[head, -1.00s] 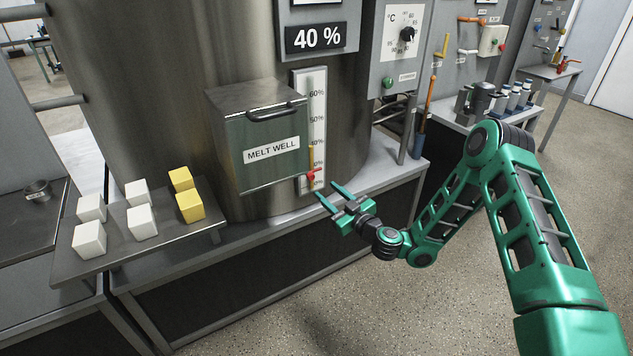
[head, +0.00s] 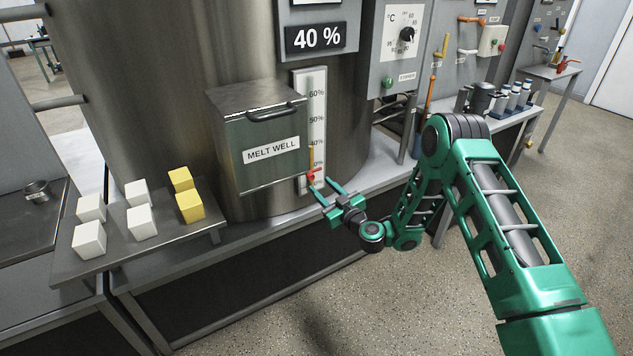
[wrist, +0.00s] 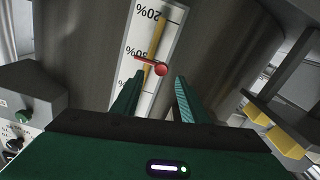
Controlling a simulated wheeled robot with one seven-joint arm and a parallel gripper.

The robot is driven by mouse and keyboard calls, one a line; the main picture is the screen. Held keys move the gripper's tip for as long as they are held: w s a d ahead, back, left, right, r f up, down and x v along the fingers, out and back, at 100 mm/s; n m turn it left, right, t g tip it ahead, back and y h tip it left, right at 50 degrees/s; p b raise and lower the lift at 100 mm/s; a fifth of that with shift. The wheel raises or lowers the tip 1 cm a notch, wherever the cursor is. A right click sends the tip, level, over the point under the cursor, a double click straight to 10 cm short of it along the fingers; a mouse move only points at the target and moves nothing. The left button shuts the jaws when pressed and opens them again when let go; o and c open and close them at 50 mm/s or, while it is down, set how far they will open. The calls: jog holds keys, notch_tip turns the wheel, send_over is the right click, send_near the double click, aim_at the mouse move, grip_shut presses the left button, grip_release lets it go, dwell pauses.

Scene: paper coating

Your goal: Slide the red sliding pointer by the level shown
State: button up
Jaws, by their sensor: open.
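The red sliding pointer (head: 311,176) sits low on the white percent scale (head: 318,105) on the steel tank. In the wrist view the pointer (wrist: 160,69) is a red knob with a short bar, on the scale near a yellow level column (wrist: 157,38). The sign above reads 40 % (head: 317,37). My gripper (head: 325,191) is open, its fingers pointing at the pointer. In the wrist view the knob appears ahead of and between the two fingertips (wrist: 157,84), which do not grip it. Whether a finger touches it cannot be told.
The melt well box (head: 265,140) juts out just left of the scale. White cubes (head: 89,240) and yellow cubes (head: 190,206) lie on a metal shelf at left. A dial panel (head: 403,45) is at right. The space before the scale is open.

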aim_at(312, 178)
jog(key=shift+x, duration=3.1)
